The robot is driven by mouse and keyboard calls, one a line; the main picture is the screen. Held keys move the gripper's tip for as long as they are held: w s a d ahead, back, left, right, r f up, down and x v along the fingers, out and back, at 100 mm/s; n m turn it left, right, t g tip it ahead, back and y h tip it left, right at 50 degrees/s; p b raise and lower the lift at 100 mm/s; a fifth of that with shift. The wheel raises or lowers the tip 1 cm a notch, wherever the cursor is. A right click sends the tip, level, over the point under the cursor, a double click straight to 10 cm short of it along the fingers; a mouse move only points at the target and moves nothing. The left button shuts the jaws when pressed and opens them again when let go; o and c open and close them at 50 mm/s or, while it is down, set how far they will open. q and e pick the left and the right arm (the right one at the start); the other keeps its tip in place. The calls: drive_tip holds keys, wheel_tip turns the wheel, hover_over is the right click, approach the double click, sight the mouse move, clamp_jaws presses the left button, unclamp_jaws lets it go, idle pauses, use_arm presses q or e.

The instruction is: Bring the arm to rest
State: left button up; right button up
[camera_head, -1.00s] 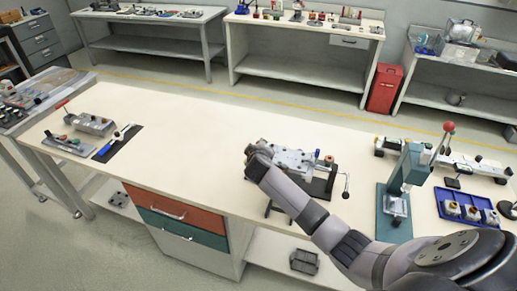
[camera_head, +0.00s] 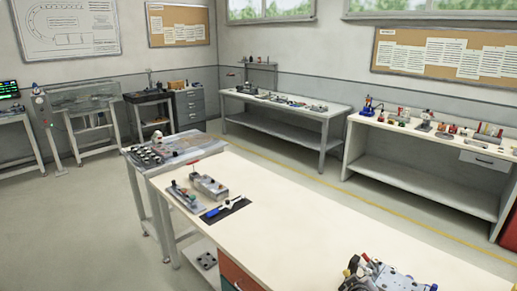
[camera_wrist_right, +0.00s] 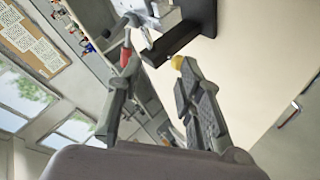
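My right gripper (camera_wrist_right: 152,66) shows in the right wrist view with its two dark fingers apart and nothing seen between them. Red shows at the left fingertip and yellow at the right one; I cannot tell whether these colours belong to the fingers or to things behind. A dark bar and a pale metal part of a fixture (camera_wrist_right: 160,14) lie beyond the fingertips; contact cannot be told. In the head view, a metal fixture (camera_head: 388,279) is cut off by the bottom edge. My arms are not clearly visible there, and my left gripper is in neither view.
The long cream workbench (camera_head: 300,228) has a wide clear middle. A grey block (camera_head: 209,186) and a dark mat (camera_head: 226,210) with a blue-handled tool lie at its far left end. A side table (camera_head: 180,147) adjoins that end. Other benches (camera_head: 290,103) line the wall.

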drive_tip(key=s+a+f+m+g+y, duration=0.15)
drive_tip(key=s+a, duration=0.25)
drive_tip(key=s, duration=0.5)
drive_tip(key=s+a+f+g+y, duration=0.1)
drive_tip(key=s+a+f, duration=0.25)
drive_tip(key=s, duration=0.45)
drive_tip(key=s+a+r+g+y, duration=0.1)
drive_tip(key=s+a+r+g, duration=0.15)
drive_tip(key=s, duration=0.75)
drive_tip(key=s+a+r+g+y, duration=0.1)
drive_tip(key=s+a+y, duration=0.15)
drive_tip(key=s, duration=0.65)
wheel_tip(320, 180, down, 30)
drive_tip(key=a+r+g+b, duration=0.1)
drive_tip(key=g+b, duration=0.1)
drive_tip(key=b, duration=0.2)
drive_tip(key=s+d+f+b, duration=0.3)
drive_tip(key=s+f+b, duration=0.1)
drive_tip(key=s+f, duration=1.4)
wheel_tip(320, 180, down, 3)
drive_tip(key=shift+f+g+h, duration=0.15)
drive_tip(key=shift+g+h, duration=0.25)
drive_tip(key=shift+d, duration=0.1)
